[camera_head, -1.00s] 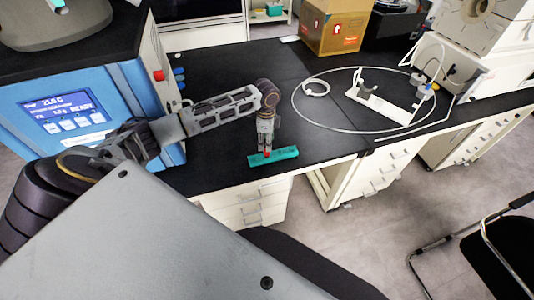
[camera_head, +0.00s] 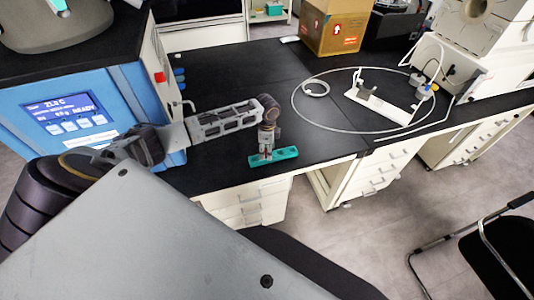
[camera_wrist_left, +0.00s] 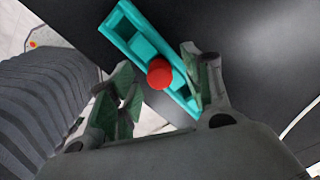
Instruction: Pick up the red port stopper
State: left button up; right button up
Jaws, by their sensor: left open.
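The red port stopper (camera_wrist_left: 160,73) sits in a teal holder (camera_wrist_left: 131,33) on the black bench. In the left wrist view its round red top shows between the two open fingers of my left gripper (camera_wrist_left: 158,95), nearer the right finger. In the head view the gripper (camera_head: 267,153) points down at the teal holder (camera_head: 287,153) near the bench's front edge, and the fingers hide most of the stopper. I cannot tell whether a finger touches the stopper. My right gripper is not in view.
A blue freeze dryer (camera_head: 80,117) with a lit display stands at left. A cardboard box (camera_head: 333,28) is at the back. A white stand (camera_head: 385,98) with a looped tube lies on the right. The bench (camera_head: 325,143) right of the holder is clear.

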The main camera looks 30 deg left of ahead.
pick_arm(q)
jog(key=shift+f, duration=0.75)
jog(key=c, duration=1)
